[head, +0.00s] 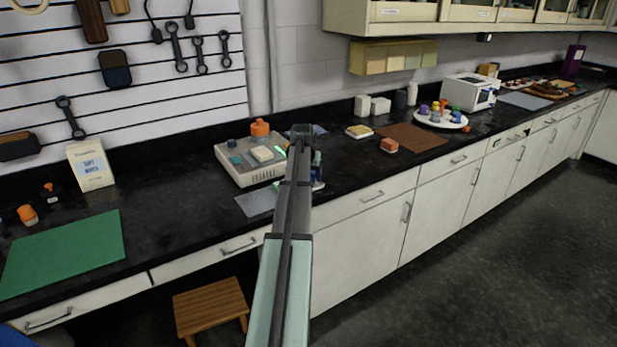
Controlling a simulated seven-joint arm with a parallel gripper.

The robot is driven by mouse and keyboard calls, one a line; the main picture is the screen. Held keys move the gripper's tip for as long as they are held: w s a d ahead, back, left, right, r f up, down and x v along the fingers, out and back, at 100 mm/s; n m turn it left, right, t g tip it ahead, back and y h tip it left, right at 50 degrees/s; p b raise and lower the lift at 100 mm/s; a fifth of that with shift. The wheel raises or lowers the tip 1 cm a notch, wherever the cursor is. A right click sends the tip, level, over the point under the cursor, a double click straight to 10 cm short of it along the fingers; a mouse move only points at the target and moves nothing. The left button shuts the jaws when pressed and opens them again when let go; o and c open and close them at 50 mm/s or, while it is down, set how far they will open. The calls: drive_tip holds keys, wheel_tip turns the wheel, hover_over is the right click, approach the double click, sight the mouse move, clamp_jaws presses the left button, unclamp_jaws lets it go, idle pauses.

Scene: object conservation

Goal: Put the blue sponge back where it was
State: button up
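I cannot pick out the blue sponge for certain. A small dark blue piece (234,159) sits on the left of a pale grey box-like device (240,176), and a bluish shape (318,184) shows just right of my arm, partly hidden by it. A cream block (262,153) and an orange-topped item (260,130) are on or by the device. My gripper (302,130) is at the far end of my arm, over the counter right of the device. Its fingers are too small to read, and my arm covers part of the counter.
A grey mat (257,202) lies before the device, and a green mat (65,252) lies at left. Right of my arm are an orange-brown block (389,145), a brown mat (421,138) and a white tray (440,122) of cups. A wooden stool (210,303) stands below.

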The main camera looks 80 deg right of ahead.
drive_tip(key=v, duration=1.1)
